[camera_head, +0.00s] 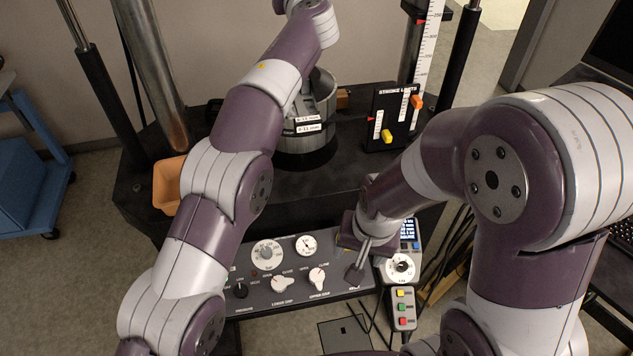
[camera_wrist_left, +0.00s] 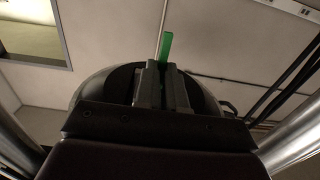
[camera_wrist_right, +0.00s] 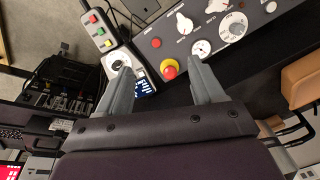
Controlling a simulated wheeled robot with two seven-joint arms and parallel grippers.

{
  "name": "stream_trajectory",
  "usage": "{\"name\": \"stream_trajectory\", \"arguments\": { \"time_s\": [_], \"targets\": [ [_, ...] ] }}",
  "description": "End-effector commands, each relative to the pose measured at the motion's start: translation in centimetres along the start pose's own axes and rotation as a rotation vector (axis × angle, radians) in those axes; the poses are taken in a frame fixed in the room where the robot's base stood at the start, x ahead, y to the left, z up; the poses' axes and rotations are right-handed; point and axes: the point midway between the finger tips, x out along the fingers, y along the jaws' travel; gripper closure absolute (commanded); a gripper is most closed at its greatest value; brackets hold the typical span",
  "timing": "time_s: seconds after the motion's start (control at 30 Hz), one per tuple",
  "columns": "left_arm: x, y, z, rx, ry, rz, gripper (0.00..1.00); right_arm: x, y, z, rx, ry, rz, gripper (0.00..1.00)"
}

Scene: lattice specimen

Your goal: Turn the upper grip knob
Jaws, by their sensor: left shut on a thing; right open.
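The upper grip knob (camera_head: 317,278) is a white pointer knob on the dark control panel (camera_head: 335,291), right of a similar lower grip knob (camera_head: 283,285). In the right wrist view the upper grip knob (camera_wrist_right: 184,22) lies beyond the fingertips, near a red mushroom button (camera_wrist_right: 169,68). My right gripper (camera_head: 366,258) is open and empty above the panel's right end, to the right of the knob; its spread fingers (camera_wrist_right: 158,76) show in its wrist view. My left gripper (camera_wrist_left: 166,88) is shut on a thin green piece (camera_wrist_left: 166,48). Its fingers are not visible in the head view.
A grey pendant (camera_head: 402,307) with coloured buttons and a white dial (camera_head: 400,267) sit right of the panel. Behind are a metal cylinder (camera_head: 305,150), a stroke limits box (camera_head: 392,115) and an orange bin (camera_head: 167,184). My left arm crosses left of the knobs.

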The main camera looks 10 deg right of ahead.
Motion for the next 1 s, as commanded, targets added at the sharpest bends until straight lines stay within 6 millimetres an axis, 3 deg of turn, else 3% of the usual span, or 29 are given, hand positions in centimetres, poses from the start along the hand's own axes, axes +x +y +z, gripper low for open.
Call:
{"name": "stream_trajectory", "arguments": {
  "time_s": [0.23,0.4,0.5,0.7,0.87,1.0],
  "targets": [
    [0.0,0.0,0.0,0.000,0.000,0.001,1.00,5.2,-4.4,-0.1,1.112,0.021,-0.123,0.33],
    [0.0,0.0,0.0,0.000,0.000,0.000,1.00,8.8,-5.6,0.3,1.840,0.013,-0.208,0.33],
    [0.0,0.0,0.0,0.000,0.000,0.000,1.00,10.4,-5.6,0.7,2.157,0.005,-0.252,0.33],
    [0.0,0.0,0.0,0.000,0.000,0.000,1.00,12.2,-5.3,1.1,2.469,-0.004,-0.302,0.33],
    [0.0,0.0,0.0,0.000,0.000,0.000,1.00,14.7,-5.4,0.7,2.502,-0.004,-0.305,0.33],
    [0.0,0.0,0.0,0.000,0.000,0.001,1.00,18.2,-5.6,-0.1,2.500,-0.003,-0.301,0.33]
  ]
}}
